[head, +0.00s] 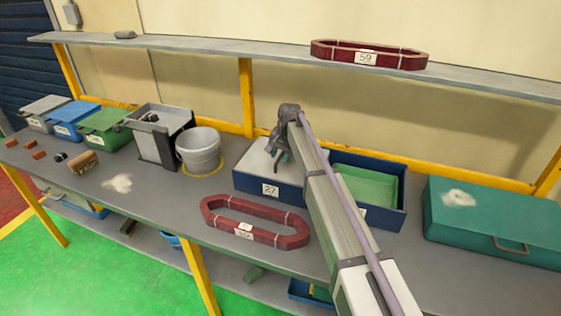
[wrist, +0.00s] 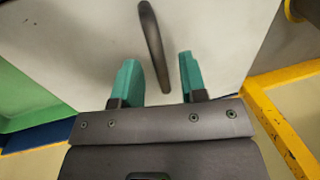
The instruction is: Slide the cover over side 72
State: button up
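A blue box (head: 292,192) stands on the bench. Its left side has a label reading 27 (head: 270,190) and lies under a pale grey cover (head: 255,158). Its right side is open and shows a green inside (head: 368,185); its label is mostly hidden behind my arm, so I cannot read 72. My gripper (head: 281,160) is over the cover. In the wrist view the cover (wrist: 75,40) fills most of the picture. A dark bar handle (wrist: 152,40) reaches between my open teal fingers (wrist: 158,65), with gaps on both sides.
A red coil (head: 255,220) lies in front of the box, and another (head: 368,54) sits on the shelf above. A grey bucket (head: 198,150) stands to the left and a teal case (head: 495,222) to the right. A yellow post (wrist: 275,125) shows in the wrist view.

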jog(key=shift+r, duration=0.1)
jog(key=shift+c, duration=0.4)
grip_shut()
jog(key=shift+s, duration=0.1)
